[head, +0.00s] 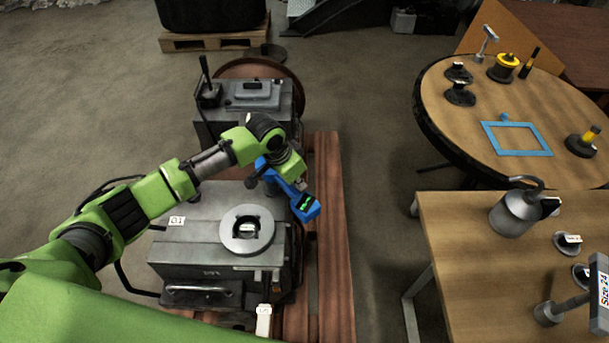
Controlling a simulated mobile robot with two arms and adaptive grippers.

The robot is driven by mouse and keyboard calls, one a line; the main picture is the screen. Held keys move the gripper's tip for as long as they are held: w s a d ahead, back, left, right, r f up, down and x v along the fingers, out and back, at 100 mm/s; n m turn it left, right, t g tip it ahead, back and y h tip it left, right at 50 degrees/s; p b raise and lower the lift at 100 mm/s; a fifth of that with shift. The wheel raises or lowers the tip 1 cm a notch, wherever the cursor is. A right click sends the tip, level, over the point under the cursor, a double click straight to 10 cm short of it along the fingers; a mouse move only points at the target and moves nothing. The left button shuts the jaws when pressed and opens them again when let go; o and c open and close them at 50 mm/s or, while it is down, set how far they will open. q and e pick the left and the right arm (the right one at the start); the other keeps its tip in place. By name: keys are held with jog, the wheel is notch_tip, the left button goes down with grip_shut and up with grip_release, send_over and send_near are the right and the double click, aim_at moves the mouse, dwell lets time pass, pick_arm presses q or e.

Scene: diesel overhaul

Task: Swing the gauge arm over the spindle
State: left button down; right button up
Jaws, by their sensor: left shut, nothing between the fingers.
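The blue gauge arm (285,187) runs from beside the grey machine down to the right. At its end is a dark display with green digits (305,202), at the machine's right edge. The round pale disc with a dark centre (247,230) on top of the machine (190,240) looks like the spindle. The gauge head is right of the disc and apart from it. My left gripper (302,184) is shut and empty, right at the gauge arm. Whether it touches the arm cannot be told. My right gripper is out of view.
A second grey machine (245,100) with an upright lever stands behind. A round wooden table (450,75) carries a blue frame (517,138) and several small parts. A wooden bench (470,260) at the right holds a grey canister (515,212). Bare floor lies between.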

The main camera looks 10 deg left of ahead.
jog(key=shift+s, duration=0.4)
pick_arm(q)
jog(key=shift+s+a, duration=0.1)
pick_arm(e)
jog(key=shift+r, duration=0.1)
